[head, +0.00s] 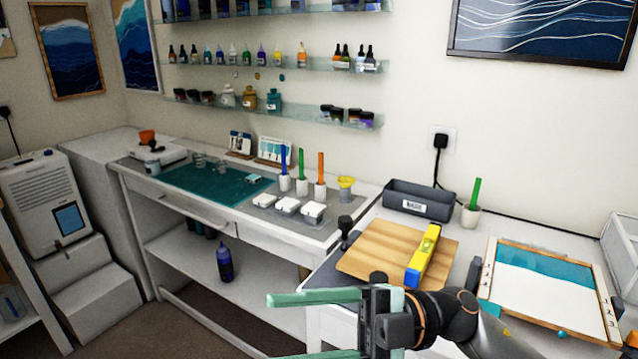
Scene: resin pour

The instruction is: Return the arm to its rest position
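My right gripper (290,328) is at the bottom centre of the head view, its arm coming in from the lower right. Its two pale green fingers point left and stand wide apart, with nothing between them. The lower finger is partly cut off by the frame's bottom edge. The gripper is in front of the near edge of the right-hand table. My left arm and gripper are not in view.
A wooden board (375,248) with a yellow level (423,256) lies just behind my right wrist. A framed blue-and-white panel (545,275) lies to the right. A grey bin (418,200) stands behind. A white bench with cups, a teal mat (210,188) and bottles is left.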

